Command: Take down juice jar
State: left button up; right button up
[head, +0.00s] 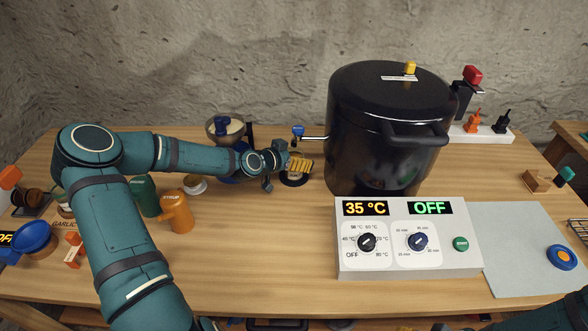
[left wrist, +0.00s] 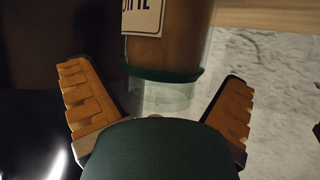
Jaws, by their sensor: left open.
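My left gripper (head: 299,165) is open in the middle of the table, just left of the big black pot. In the left wrist view its two orange-padded fingers (left wrist: 155,85) stand wide apart. A glass jar (left wrist: 168,45) with brown contents, a green band and a partly cut-off white label shows ahead, between and beyond the fingertips. The label's full word cannot be read, so I cannot tell whether this is the juice jar. The fingers do not appear to touch it. In the head view the gripper covers much of that spot. My right gripper is out of view.
The black pot (head: 375,130) stands close to the right of my left gripper. A control box (head: 405,262) reading 35 °C and OFF is in front of it.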

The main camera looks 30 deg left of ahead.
pick_arm(q)
jog(key=shift+w+d+f, duration=0.15)
jog(key=shift+w+f, duration=0.05)
jog(key=shift+w, duration=0.35)
jog(key=shift+r, duration=0.1)
jog(key=c, duration=1.4)
